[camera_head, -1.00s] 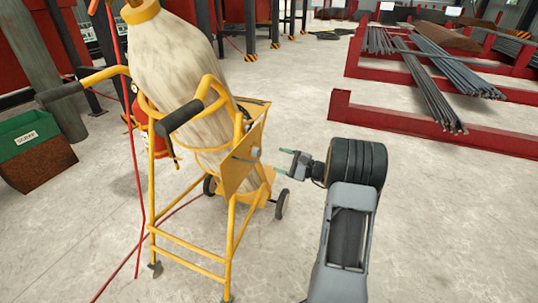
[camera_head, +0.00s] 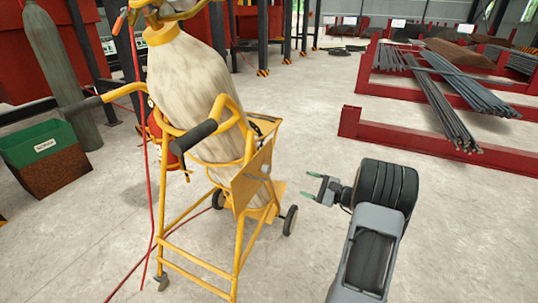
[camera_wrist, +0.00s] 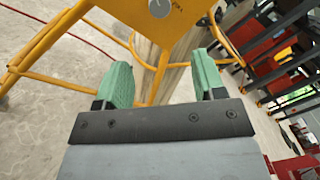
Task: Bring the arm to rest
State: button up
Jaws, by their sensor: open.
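My gripper (camera_head: 314,187) is at the end of my arm, right of the middle in the head view. It points left toward the yellow cylinder cart (camera_head: 241,232) and stands apart from it. In the wrist view my gripper (camera_wrist: 162,82) shows two green fingers spread wide with nothing held between them. Beyond the fingers are the cart's yellow frame (camera_wrist: 60,38) and part of the pale gas cylinder (camera_wrist: 172,80). The cylinder (camera_head: 188,90) leans in the cart in the head view.
A green scrap bin (camera_head: 45,145) stands at the left. A red hose (camera_head: 154,215) hangs down left of the cart. Red racks (camera_head: 430,139) with steel bars (camera_head: 445,105) stand at the upper right. Open concrete floor (camera_head: 310,110) lies between cart and racks.

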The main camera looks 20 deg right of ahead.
jog(key=s+a+r+n+g+h+p, duration=0.1)
jog(key=s+a+r+n+g+p, duration=0.35)
jog(key=a+r+p, duration=0.35)
jog(key=s+a+r+n+g+h+p, duration=0.1)
jog(key=s+a+r+n+g+p, duration=0.25)
jog(key=a+r+g+p, duration=0.5)
jog(key=s+a+r+n+t+h+p, duration=0.1)
jog(key=s+a+r+n+h+p, duration=0.1)
jog(key=s+r+n+h+p, duration=0.3)
jog(key=s+a+r+n+t+h+p, duration=0.1)
jog(key=s+a+r+n+h+p, duration=0.2)
jog(key=s+r+n+h+p, duration=0.2)
notch_tip(320, 180, up, 7)
jog(key=s+p, duration=0.1)
jog(key=p, duration=0.2)
jog(key=shift+s+a+t, duration=0.2)
jog(key=shift+a+t, duration=0.05)
jog(key=shift+t, duration=0.05)
